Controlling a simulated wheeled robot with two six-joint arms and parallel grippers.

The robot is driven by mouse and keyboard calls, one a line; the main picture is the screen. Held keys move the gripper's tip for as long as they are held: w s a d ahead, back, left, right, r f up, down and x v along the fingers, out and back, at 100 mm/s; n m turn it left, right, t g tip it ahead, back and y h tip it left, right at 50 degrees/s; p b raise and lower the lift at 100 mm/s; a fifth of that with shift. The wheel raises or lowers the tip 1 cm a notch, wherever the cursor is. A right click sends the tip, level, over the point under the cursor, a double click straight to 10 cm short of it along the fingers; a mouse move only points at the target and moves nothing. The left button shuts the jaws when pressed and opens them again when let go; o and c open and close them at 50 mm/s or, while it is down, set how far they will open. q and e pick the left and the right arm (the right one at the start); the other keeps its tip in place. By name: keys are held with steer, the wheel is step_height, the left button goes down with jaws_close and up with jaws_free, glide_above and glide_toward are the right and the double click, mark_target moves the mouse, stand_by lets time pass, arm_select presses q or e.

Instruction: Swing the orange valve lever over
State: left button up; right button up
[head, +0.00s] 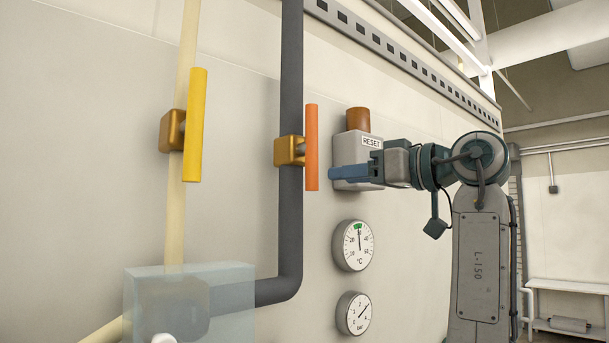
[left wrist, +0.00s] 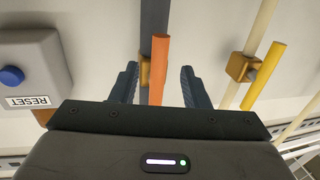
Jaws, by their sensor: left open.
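The orange valve lever (head: 312,148) stands upright along the dark grey pipe (head: 291,90), on a brass valve body (head: 289,151). My left gripper (head: 332,173) is open, with blue fingers just right of the lever's lower part in the head view. In the left wrist view, the orange lever (left wrist: 159,72) shows in the gap between the two open fingers (left wrist: 159,72), touching neither. I cannot tell whether the fingertips reach past it in depth. My right gripper is not in view.
A yellow lever (head: 195,125) sits on the cream pipe to the left. A grey RESET box (head: 354,146) is right behind my gripper, with a blue button (left wrist: 12,75) in the wrist view. Two gauges (head: 353,245) (head: 354,313) hang below. A translucent box (head: 235,285) stands lower left.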

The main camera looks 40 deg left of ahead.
mark_target(317, 177)
arm_select(q)
steer(key=a, duration=0.1)
steer(key=a+p, duration=0.1)
steer(key=a, duration=0.1)
steer(key=a+p, duration=0.1)
steer(key=shift+s+a+r, duration=0.2)
steer(key=shift+s+r, duration=0.1)
steer(key=shift+r, duration=0.05)
steer(key=a, duration=0.1)
steer(key=a+p, duration=0.1)
steer(key=a, duration=0.2)
steer(key=shift+s+a+f+p, duration=0.2)
steer(key=shift+f+p, duration=0.1)
steer(key=shift+p, duration=0.1)
steer(key=shift+d, duration=0.4)
steer(key=shift+c, duration=1.3)
steer(key=shift+a, duration=0.1)
jaws_close()
arm_select(e)
steer(key=r, duration=0.2)
steer(key=d+r, duration=0.1)
steer(key=r, duration=0.1)
steer(key=shift+r, duration=0.3)
